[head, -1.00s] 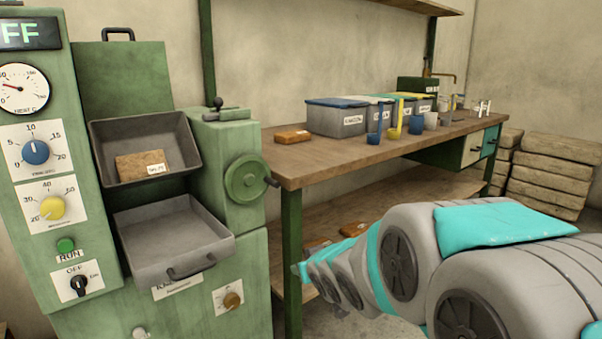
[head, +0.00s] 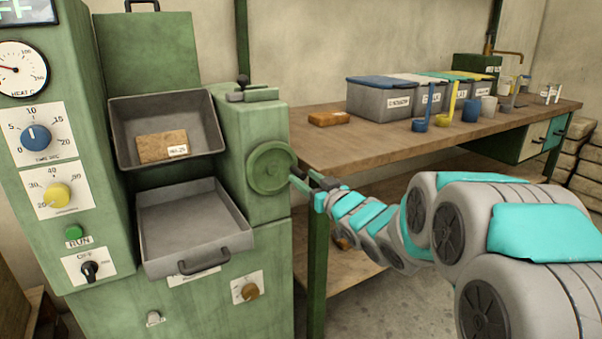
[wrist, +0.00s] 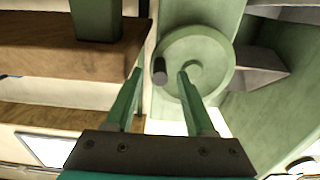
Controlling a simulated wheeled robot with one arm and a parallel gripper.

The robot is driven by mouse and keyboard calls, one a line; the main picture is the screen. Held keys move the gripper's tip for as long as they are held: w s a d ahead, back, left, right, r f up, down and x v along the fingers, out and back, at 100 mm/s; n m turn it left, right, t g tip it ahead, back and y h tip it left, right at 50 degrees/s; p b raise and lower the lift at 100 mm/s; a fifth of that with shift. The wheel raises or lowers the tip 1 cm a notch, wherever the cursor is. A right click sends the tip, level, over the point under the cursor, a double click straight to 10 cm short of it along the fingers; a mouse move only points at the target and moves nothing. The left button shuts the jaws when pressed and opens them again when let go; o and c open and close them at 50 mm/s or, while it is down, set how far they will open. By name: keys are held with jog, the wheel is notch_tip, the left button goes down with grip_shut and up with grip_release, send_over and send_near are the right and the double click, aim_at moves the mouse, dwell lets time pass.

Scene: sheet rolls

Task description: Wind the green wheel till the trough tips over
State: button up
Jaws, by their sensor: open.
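The green wheel (head: 268,168) is on the side of the green machine. In the wrist view the wheel (wrist: 208,52) fills the upper middle, and its dark crank handle (wrist: 160,70) shows between my two fingertips. My gripper (head: 300,180) is open at the wheel's right edge; its fingers (wrist: 160,76) lie either side of the handle, and I cannot tell whether they touch it. The grey upper trough (head: 208,128) holds a brown labelled block (head: 160,147). A grey tray (head: 190,252) with a front handle sits below it.
A wooden bench (head: 370,152) stands right of the machine, with lidded grey bins (head: 380,100), ladles, cups and a brown block (head: 328,118) on it. The bench's green leg (head: 317,270) is close beside my gripper. Dials and knobs cover the machine's left panel.

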aim_at(299, 174)
jog(key=shift+x, duration=1.75)
grip_shut()
